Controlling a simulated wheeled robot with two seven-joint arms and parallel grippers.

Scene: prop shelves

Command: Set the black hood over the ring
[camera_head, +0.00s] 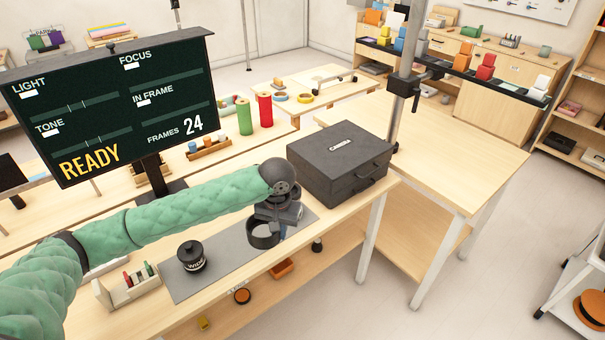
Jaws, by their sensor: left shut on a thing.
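My left gripper (277,226) points down at the right end of the grey mat, in front of the black case. It is shut on the black hood (261,240), a short hollow cylinder whose pale inside shows from above. The gripper hides part of its right side. I cannot tell whether the hood touches the mat. A black round piece marked WIDE (191,262) stands upright on the mat to the left, apart from the hood, with a narrower top. I cannot make out a separate ring. My right gripper is out of view.
The grey mat (222,259) lies on the wooden bench. A black case (340,165) stands right behind the gripper. A small rack (131,290) with coloured pieces stands left of the mat. A READY screen (110,105) and a grey pole (407,75) rise behind.

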